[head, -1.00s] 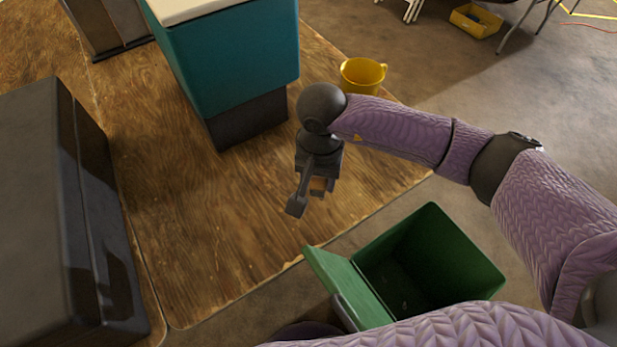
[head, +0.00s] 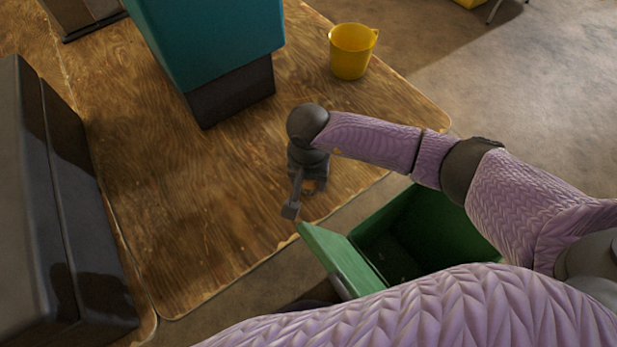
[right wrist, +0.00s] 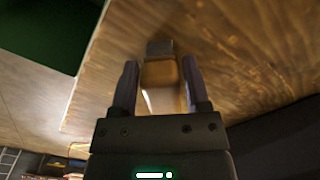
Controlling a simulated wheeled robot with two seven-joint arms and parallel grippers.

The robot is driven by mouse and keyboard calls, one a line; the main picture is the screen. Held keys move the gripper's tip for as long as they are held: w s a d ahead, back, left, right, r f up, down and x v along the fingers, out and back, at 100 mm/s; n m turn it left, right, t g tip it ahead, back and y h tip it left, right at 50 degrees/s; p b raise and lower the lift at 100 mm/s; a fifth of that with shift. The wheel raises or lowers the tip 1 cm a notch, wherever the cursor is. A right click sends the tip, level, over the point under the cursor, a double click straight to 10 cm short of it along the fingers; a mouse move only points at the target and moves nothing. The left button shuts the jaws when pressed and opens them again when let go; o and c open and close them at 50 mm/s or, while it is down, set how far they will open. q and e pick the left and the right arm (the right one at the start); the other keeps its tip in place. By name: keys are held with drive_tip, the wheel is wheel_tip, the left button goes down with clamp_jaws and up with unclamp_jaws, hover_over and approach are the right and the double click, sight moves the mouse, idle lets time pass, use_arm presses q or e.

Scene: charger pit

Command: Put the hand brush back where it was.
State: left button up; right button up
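My right gripper (head: 302,200) hangs low over the wooden board near its front edge, beside the green bin. In the right wrist view, its two fingers (right wrist: 160,88) stand on either side of a tan wooden piece with a dark end, which I take to be the hand brush (right wrist: 162,73). In the head view only a small tan bit of the brush (head: 309,185) shows by the fingers; the gripper hides the rest. My left gripper is out of view.
A green bin (head: 345,262) with a raised flap stands below the board edge, partly behind my arm. A yellow bucket (head: 350,52), a teal box on a dark base (head: 215,35) and a large dark case (head: 30,180) surround bare wooden board (head: 200,220).

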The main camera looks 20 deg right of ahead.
drive_tip(key=shift+o, duration=1.1)
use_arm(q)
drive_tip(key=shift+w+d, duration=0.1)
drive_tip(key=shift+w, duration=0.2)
use_arm(e)
drive_tip(key=shift+r+p, duration=0.3)
drive_tip(key=shift+r, duration=0.1)
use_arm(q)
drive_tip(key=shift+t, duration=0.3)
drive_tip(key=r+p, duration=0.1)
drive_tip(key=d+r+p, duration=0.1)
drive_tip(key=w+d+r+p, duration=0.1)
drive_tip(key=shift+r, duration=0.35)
use_arm(e)
wheel_tip(320, 180, up, 12)
drive_tip(key=shift+f, duration=0.2)
